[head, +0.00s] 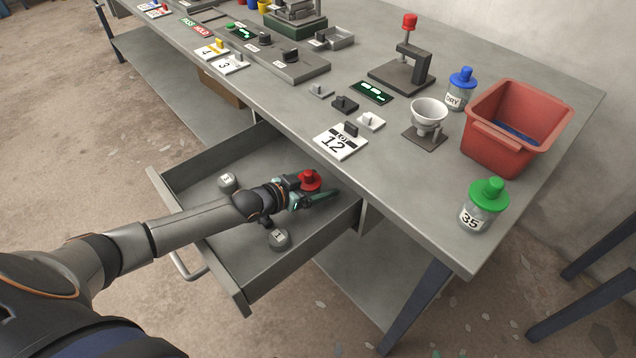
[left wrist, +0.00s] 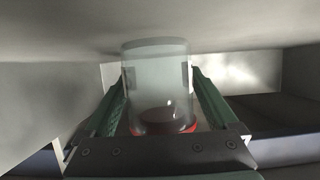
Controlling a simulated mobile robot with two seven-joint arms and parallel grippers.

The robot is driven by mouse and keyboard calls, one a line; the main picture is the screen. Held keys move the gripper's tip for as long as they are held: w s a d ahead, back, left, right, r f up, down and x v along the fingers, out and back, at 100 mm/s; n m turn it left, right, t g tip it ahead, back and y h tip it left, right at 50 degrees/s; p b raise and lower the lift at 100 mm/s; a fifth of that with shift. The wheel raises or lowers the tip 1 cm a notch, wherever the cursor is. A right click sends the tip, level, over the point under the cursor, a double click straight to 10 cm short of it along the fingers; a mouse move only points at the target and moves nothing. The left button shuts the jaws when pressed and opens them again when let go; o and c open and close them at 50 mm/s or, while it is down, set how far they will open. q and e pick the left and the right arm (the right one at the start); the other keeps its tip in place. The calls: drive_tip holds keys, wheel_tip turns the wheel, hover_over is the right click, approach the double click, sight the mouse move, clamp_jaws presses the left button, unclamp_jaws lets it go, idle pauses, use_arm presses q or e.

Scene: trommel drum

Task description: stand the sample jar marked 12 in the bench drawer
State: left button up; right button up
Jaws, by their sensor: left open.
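A clear jar with a red lid (head: 309,179) is in the open bench drawer (head: 165,190), near its bench-side end. My left gripper (head: 312,198) is low in the drawer at this jar. In the left wrist view the clear jar (left wrist: 158,75) stands between the two green fingers, with its red lid toward the bottom of the picture. The fingers are open, one on each side of it. Most of the jar is hidden in the head view, and no number on it can be read. A card marked 12 (head: 337,143) lies on the bench edge. My right gripper is not in view.
Two small grey weights (head: 227,180) (head: 279,239) stand on the drawer floor near my left arm. On the bench are a green-lidded jar marked 35 (head: 484,207), a red bin (head: 516,125), a blue-capped bottle (head: 461,88) and a white bowl (head: 429,114). The bench edge overhangs the drawer's back.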

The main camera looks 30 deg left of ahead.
use_arm(q)
drive_tip(key=shift+r, duration=0.15)
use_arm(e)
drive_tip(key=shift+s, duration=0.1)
use_arm(q)
drive_tip(key=shift+p+v, duration=0.65)
drive_tip(key=shift+v, duration=0.45)
drive_tip(key=p+v, duration=0.2)
drive_tip(key=v, duration=0.6)
drive_tip(key=shift+p, duration=0.35)
drive_tip(key=shift+v, duration=0.9)
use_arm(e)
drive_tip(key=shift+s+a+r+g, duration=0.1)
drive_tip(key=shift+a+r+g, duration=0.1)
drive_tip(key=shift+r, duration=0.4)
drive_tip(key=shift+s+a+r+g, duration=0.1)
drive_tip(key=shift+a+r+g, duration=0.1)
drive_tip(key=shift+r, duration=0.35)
